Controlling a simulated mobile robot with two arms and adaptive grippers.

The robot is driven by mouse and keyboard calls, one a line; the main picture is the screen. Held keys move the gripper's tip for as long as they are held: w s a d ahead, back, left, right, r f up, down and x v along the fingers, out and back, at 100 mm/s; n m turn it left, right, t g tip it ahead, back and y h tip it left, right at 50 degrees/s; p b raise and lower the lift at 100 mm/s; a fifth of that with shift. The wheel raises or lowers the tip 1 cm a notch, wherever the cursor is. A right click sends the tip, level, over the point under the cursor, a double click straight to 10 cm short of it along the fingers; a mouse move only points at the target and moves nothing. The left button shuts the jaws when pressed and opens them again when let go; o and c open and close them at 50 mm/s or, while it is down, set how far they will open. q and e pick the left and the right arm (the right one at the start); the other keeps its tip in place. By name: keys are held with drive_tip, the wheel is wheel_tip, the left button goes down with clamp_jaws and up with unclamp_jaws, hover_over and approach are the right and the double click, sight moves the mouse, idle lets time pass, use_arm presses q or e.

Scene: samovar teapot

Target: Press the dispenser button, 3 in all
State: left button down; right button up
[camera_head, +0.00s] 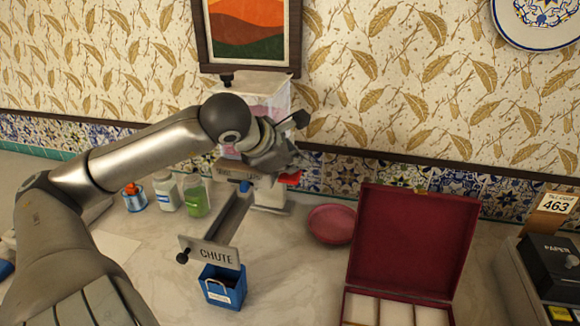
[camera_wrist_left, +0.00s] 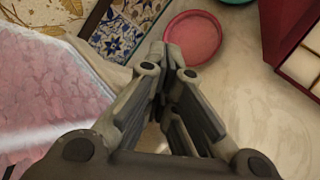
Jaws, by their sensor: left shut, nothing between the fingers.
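The dispenser (camera_head: 268,88) stands against the wall, with a clear hopper holding something pink. The pink hopper also fills the left of the left wrist view (camera_wrist_left: 45,90). A red part (camera_head: 290,178) shows low on the dispenser's right side; I cannot tell if it is the button. My left gripper (camera_head: 298,160) is in front of the dispenser and covers much of its middle. In the left wrist view its fingers (camera_wrist_left: 172,52) are shut and empty, pointing towards the pink dish. I cannot tell whether they touch the dispenser. My right gripper is not in view.
A chute (camera_head: 213,252) slopes to a blue bin (camera_head: 222,287). Jars (camera_head: 195,195) stand to the left. A pink dish (camera_head: 331,224) and an open red box (camera_head: 412,245) lie to the right. A register (camera_head: 548,270) is far right. Some counter between is bare.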

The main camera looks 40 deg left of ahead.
sight(294, 176)
use_arm(q)
drive_tip(key=shift+r+p, duration=0.55)
drive_tip(key=shift+r, duration=1.05)
wheel_tip(294, 176, up, 5)
drive_tip(key=p, duration=0.3)
idle(0.9)
idle(0.4)
